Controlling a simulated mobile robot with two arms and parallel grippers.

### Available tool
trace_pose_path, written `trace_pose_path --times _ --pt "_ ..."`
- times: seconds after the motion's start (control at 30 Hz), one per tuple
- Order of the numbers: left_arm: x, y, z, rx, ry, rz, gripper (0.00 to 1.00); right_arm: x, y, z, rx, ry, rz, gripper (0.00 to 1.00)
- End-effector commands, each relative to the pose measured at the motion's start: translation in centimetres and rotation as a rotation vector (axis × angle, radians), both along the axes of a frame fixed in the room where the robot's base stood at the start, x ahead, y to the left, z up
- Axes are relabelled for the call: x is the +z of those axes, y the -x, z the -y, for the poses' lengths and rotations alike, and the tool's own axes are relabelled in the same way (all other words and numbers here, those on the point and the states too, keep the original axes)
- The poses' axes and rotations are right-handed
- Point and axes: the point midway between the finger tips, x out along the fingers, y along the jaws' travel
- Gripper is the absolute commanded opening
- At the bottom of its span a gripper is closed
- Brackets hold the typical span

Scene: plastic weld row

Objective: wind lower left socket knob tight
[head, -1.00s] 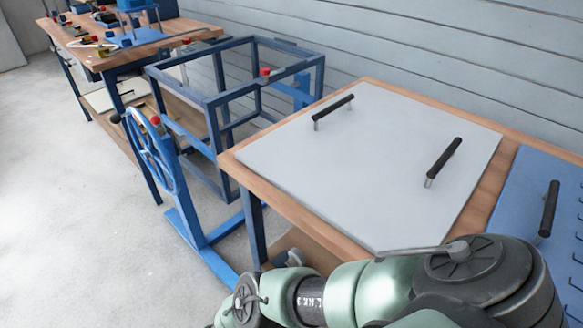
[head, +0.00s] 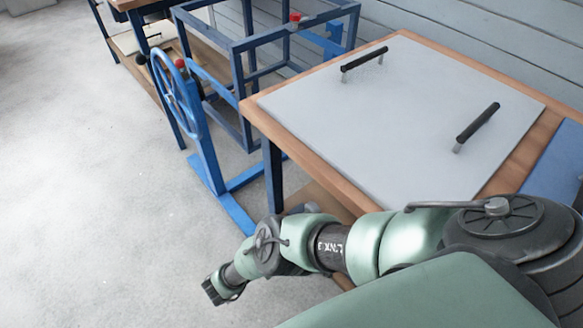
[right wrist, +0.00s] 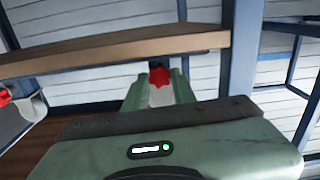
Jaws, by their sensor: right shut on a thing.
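A red star-shaped knob (right wrist: 159,76) shows in the right wrist view between the pale green fingers of my right gripper (right wrist: 160,84). The gripper is shut on it. Which socket this knob belongs to cannot be told from this view. A second red knob (right wrist: 5,97) shows at the left edge beside a pale grey fitting. In the head view my right arm crosses the lower right, and its fingertips cannot be made out there. My left gripper is not in view.
A blue stand with a handwheel (head: 176,92) is left of the wooden table (head: 262,117), which bears a grey panel (head: 400,110) with two black handles. A wooden board (right wrist: 110,52) and a blue post (right wrist: 243,50) are close to my right gripper. Floor at left is clear.

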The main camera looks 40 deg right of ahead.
Motion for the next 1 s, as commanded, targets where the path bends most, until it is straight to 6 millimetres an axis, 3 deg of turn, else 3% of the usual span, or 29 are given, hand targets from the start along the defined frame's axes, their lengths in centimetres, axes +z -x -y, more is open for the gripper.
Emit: trace_pose_path --times 0.4,1.0 --pt "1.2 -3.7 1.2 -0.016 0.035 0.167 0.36 -0.1 -0.1 0.1 0.0 0.023 -0.275 0.0" --pt "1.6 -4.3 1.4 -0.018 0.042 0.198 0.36 0.0 -0.1 0.1 -0.002 0.046 -0.563 0.0"
